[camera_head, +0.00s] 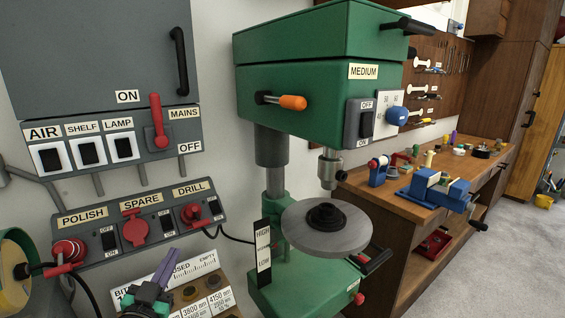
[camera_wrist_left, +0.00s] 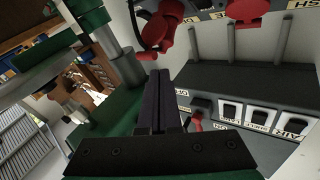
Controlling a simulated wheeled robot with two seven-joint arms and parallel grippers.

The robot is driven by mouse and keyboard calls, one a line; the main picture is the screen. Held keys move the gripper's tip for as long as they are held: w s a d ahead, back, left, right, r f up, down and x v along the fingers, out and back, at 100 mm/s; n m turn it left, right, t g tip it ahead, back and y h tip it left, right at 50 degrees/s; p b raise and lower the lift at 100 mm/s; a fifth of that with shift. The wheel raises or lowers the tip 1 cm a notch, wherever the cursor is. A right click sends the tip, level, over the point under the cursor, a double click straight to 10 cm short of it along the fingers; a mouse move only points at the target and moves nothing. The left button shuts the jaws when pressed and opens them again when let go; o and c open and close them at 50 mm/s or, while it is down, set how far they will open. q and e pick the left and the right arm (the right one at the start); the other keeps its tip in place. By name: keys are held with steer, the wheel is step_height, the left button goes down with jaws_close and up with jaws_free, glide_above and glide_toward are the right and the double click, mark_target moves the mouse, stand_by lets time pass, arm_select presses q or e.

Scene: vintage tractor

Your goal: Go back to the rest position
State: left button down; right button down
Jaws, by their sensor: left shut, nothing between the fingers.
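My left gripper (camera_head: 172,255) shows at the lower left of the head view, its dark fingers pointing up and to the right. The fingers are together with nothing between them. It is in front of the bit rack (camera_head: 205,270), below the socket panel (camera_head: 140,225), and touches neither as far as I can tell. In the left wrist view, the shut fingers (camera_wrist_left: 158,100) stand in the middle, with the switch box (camera_wrist_left: 245,100) on the right, seen turned over. My right gripper is not in view.
The green drill press (camera_head: 310,100) with its round table (camera_head: 345,235) stands right of my left gripper. A wooden workbench (camera_head: 400,205) with a blue vise (camera_head: 437,190) is further right. A yellow wheel (camera_head: 12,275) is at the left edge. Grey floor (camera_head: 510,235) is clear at right.

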arm_select(q)
steer(key=s+d+f+g+h, duration=0.1)
steer(key=s+d+f+g, duration=0.1)
steer(key=s+f+g, duration=0.45)
steer(key=s+d+f+g, duration=0.2)
steer(key=f+g, duration=0.1)
steer(key=f, duration=0.7)
steer(key=s+a+f+n+g, duration=0.1)
steer(key=s+f+g, duration=0.65)
steer(key=s, duration=0.55)
steer(key=s+f, duration=0.2)
steer(key=f, duration=1.1)
steer(key=s+f, duration=0.2)
steer(key=f, duration=1)
steer(key=s+a+f+g+y, duration=0.1)
steer(key=s+a+f, duration=0.2)
steer(key=s+f, duration=0.9)
steer(key=s, duration=0.3)
steer(key=shift+a, duration=0.1)
